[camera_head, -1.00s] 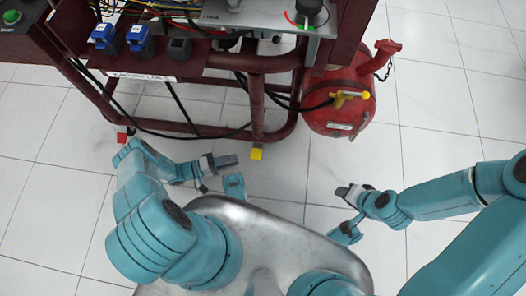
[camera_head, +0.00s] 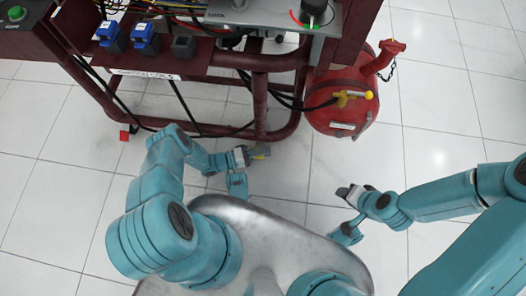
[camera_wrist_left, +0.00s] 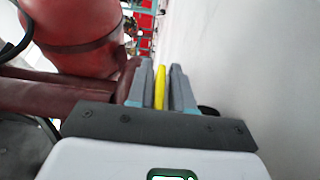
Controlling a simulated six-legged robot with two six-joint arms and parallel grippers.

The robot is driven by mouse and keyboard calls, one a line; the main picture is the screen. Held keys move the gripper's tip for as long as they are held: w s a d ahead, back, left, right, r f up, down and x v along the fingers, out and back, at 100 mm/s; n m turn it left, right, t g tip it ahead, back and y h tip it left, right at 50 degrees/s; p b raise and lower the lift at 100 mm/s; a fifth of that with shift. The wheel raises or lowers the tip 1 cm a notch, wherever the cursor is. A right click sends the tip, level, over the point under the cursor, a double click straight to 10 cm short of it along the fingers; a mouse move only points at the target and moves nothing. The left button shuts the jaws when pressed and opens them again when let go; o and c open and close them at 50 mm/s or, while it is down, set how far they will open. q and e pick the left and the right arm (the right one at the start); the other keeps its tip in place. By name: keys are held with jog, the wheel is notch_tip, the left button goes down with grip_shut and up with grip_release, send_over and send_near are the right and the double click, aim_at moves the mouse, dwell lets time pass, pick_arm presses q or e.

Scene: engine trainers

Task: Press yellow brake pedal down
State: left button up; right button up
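The yellow brake pedal (camera_head: 262,156) is low at the foot of the dark red frame in the head view, mostly covered by my left gripper. My left gripper (camera_head: 262,151) is at the pedal. In the left wrist view the yellow pedal (camera_wrist_left: 160,88) shows as a narrow strip between the two grey fingers of my left gripper (camera_wrist_left: 160,82). The fingers are a little apart, with slim gaps beside the strip; contact cannot be told. My right gripper (camera_head: 344,192) is off to the right over the floor, away from the pedal, and its opening is unclear.
The dark red engine stand (camera_head: 262,100) rises behind the pedal. A red tank (camera_head: 340,105) with a yellow valve stands to its right. A red block (camera_head: 129,133) is at the stand's lower left. White tiled floor is clear at both sides.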

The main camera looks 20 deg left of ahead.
pick_arm(q)
grip_shut()
jog(key=shift+f+m+h, duration=0.5)
jog(key=shift+f+m, duration=0.25)
jog(key=shift+m, duration=0.55)
jog(key=shift+w, duration=0.1)
jog(key=o, duration=0.5)
grip_release()
jog(key=v, duration=1.2)
jog(key=shift+f, duration=0.1)
